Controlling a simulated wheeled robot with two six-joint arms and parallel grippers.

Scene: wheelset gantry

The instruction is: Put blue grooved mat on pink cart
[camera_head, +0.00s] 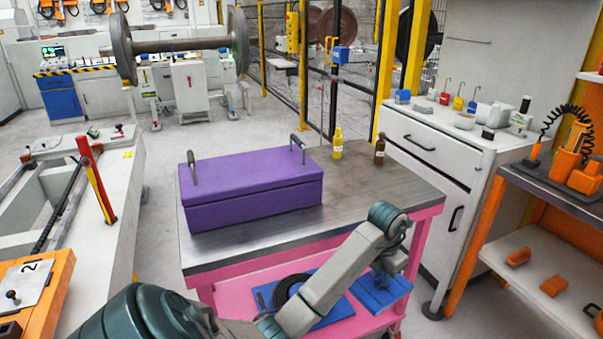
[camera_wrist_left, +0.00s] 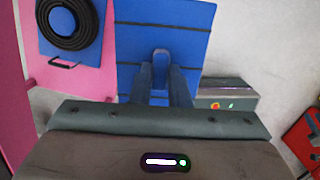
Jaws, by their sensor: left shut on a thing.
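The blue grooved mat (camera_wrist_left: 165,25) is a flat blue sheet with thin dark grooves and a raised blue tab. My left gripper (camera_wrist_left: 160,80) is shut on this tab. In the head view the mat (camera_head: 402,287) is partly hidden by my left gripper (camera_head: 384,280), at the right end of the pink cart's lower shelf. The pink cart (camera_head: 232,297) has a grey metal top and a pink lower shelf. In the wrist view the mat's left part overlaps the pink shelf and its right part lies over pale floor. I cannot tell whether it touches the shelf. My right gripper is out of view.
Another blue mat (camera_head: 340,310) with a black coiled hose (camera_head: 290,291) lies on the lower shelf, left of the held mat. A purple box (camera_head: 250,190), a yellow bottle (camera_head: 337,146) and a brown bottle (camera_head: 380,150) stand on the cart's top. A white cabinet (camera_head: 430,180) stands close behind on the right.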

